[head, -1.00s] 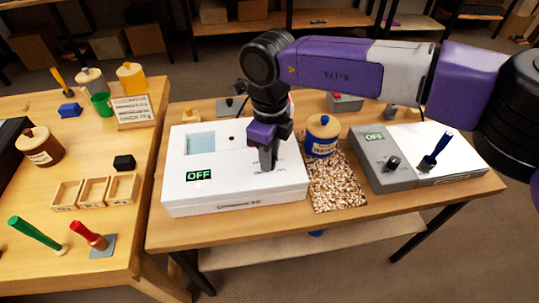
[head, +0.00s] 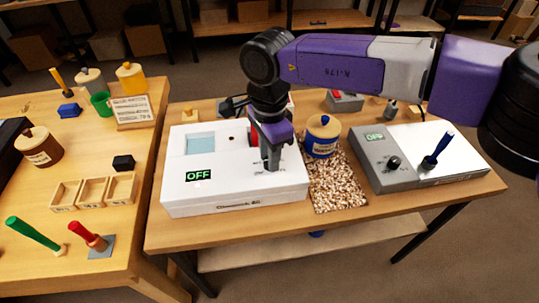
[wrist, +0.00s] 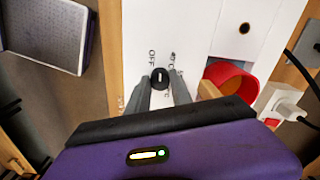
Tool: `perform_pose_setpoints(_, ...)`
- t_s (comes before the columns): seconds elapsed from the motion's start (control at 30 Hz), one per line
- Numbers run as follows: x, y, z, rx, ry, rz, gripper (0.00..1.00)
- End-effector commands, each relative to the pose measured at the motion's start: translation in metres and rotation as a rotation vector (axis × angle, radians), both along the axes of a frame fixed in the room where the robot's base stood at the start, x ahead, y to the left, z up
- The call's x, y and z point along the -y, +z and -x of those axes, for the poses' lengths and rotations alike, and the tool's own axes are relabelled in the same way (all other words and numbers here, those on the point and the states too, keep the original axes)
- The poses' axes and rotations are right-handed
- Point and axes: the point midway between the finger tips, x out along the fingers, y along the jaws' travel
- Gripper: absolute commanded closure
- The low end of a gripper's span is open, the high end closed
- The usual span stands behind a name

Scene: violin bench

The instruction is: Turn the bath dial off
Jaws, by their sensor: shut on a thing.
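The bath is a white box (head: 230,203) on the right-hand table, with a pale blue window (head: 201,142) and a green OFF display (head: 199,175). Its dial (wrist: 160,76) is a small black knob with a white pointer line, seen in the wrist view. The line stands roughly upright there, between the OFF label (wrist: 152,58) on its left and another label on its right. My gripper (head: 271,168) is over the right part of the bath, pointing down. In the wrist view its two fingers (wrist: 161,88) are shut on the dial. In the head view the gripper hides the dial.
A blue jar (head: 322,139) and a speckled mat (head: 338,187) lie right of the bath. A grey unit (head: 375,150) with its own knob and OFF display stands further right. A red round container (wrist: 246,84) is near the fingers in the wrist view.

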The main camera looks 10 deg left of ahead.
Motion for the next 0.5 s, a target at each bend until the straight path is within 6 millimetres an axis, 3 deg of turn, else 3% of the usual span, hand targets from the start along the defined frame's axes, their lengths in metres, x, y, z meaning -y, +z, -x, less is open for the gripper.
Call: perform_pose_setpoints(0.5,-0.0011,0.0017,-0.0005,0.002,0.373,-0.003,1.00)
